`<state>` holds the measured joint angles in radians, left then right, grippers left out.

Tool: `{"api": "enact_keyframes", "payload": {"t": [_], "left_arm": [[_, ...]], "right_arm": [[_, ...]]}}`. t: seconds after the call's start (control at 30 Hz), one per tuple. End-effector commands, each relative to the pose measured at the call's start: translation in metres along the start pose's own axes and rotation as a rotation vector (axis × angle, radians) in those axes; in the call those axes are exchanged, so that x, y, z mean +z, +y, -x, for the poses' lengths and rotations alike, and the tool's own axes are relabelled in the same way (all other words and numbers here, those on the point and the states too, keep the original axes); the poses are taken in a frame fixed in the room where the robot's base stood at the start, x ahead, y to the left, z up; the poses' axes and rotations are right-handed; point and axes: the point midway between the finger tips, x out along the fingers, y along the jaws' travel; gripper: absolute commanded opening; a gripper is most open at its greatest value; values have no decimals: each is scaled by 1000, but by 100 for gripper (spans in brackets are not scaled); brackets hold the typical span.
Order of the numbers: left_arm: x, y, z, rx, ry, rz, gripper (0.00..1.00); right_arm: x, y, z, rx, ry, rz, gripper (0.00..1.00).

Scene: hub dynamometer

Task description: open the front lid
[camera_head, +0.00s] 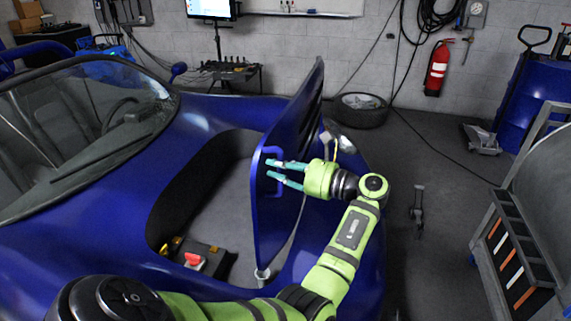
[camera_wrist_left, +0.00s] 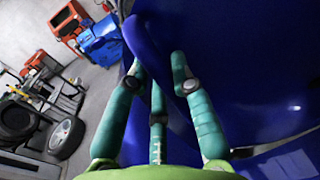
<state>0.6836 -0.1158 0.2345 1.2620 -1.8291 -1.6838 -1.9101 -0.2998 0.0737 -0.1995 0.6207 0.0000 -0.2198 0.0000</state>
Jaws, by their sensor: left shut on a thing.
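The blue front lid (camera_head: 270,220) of the car stands raised, close to upright, at the right side of the open front compartment (camera_head: 228,190). A blue handle (camera_head: 262,154) sits on the lid. My left gripper (camera_head: 271,173) is at this handle, with its teal fingers closed around it. In the left wrist view the gripper (camera_wrist_left: 157,72) has its fingers on both sides of the blue handle bar (camera_wrist_left: 140,42), which is partly hidden by them. My right gripper is not in view.
The compartment holds a dark box with a red part (camera_head: 194,260). The windshield (camera_head: 85,120) lies to the left. A tire (camera_head: 360,110) lies on the floor behind. A grey cart (camera_head: 520,250) stands at right, with fairly clear floor (camera_head: 430,170) between it and the car.

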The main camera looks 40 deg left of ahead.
Motion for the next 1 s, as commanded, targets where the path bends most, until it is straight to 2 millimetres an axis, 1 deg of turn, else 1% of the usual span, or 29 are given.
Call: {"api": "enact_keyframes", "payload": {"t": [0.03,0.1,0.2,0.3,0.4,0.5,0.77,0.8,0.83,0.87,1.0], "left_arm": [[9,2,-9,2,19,2,0],[10,5,-22,3,47,6,0],[9,9,-40,3,85,15,0],[6,11,-54,2,117,20,0],[3,13,-63,1,137,28,0],[0,14,-67,1,145,31,0],[-1,14,-68,1,145,33,0],[-1,14,-68,1,145,33,27],[-1,14,-68,1,145,32,39],[-1,14,-68,1,145,32,48],[-2,14,-67,1,146,32,48]], "right_arm": [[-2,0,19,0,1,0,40],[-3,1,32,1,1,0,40],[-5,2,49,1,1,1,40],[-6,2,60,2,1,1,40],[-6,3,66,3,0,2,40],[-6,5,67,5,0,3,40],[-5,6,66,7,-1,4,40],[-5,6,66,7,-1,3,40],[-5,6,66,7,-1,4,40],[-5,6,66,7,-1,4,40],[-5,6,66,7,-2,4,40]]}}
